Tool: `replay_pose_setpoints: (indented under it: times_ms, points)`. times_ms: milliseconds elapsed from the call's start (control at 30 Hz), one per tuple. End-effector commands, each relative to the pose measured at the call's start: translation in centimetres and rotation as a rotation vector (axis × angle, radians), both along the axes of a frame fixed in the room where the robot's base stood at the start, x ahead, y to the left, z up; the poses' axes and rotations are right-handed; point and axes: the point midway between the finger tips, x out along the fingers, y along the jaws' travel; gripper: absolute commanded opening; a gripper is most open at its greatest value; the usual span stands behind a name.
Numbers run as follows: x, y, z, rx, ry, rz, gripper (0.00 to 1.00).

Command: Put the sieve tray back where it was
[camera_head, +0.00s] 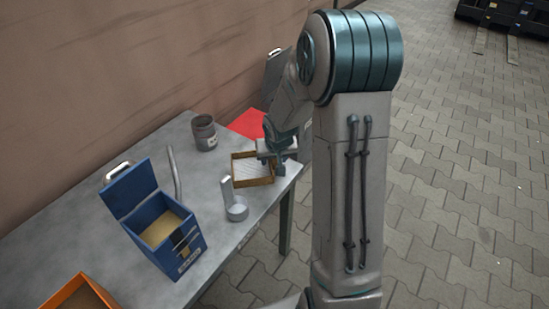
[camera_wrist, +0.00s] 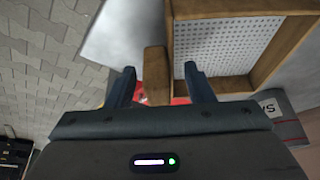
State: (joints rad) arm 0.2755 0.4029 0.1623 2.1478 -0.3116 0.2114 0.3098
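The sieve tray (camera_head: 236,172) is a shallow wooden frame with a pale perforated bottom. It lies on the grey table near the right edge. In the wrist view its frame (camera_wrist: 229,84) fills the upper right, and a short wooden bar (camera_wrist: 154,72), seemingly its handle, stands beside it. My gripper (camera_head: 271,153) is at the tray's far right side. In the wrist view its fingers (camera_wrist: 159,72) are apart, with the bar between them and a gap on each side. A red sheet (camera_head: 247,123) lies behind the tray, and no object is visible on it.
A blue box (camera_head: 146,241) with a raised lid and an orange box (camera_head: 60,300) stand to the left. A grey can (camera_head: 204,133) and a grey scoop-like piece (camera_head: 237,212) are near the tray. A wall runs behind the table (camera_head: 215,265); paved floor lies right.

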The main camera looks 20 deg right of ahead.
Motion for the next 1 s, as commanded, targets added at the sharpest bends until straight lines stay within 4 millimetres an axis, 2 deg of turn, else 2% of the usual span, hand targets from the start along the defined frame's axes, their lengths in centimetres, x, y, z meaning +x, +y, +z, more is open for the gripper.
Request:
replay_pose_setpoints:
  times_ms: [333,467,700,833,1000]
  points:
    - [-0.1,0.0,0.7,0.0,-0.001,-0.001,0.48]
    - [-0.8,0.1,2.8,0.0,-0.003,-0.002,0.48]
    - [-2.8,0.3,7.7,-0.001,-0.004,-0.004,0.48]
    - [-3.7,0.5,9.7,-0.001,-0.003,-0.002,0.48]
    - [-4.4,0.6,11.1,0.0,-0.001,-0.001,0.48]
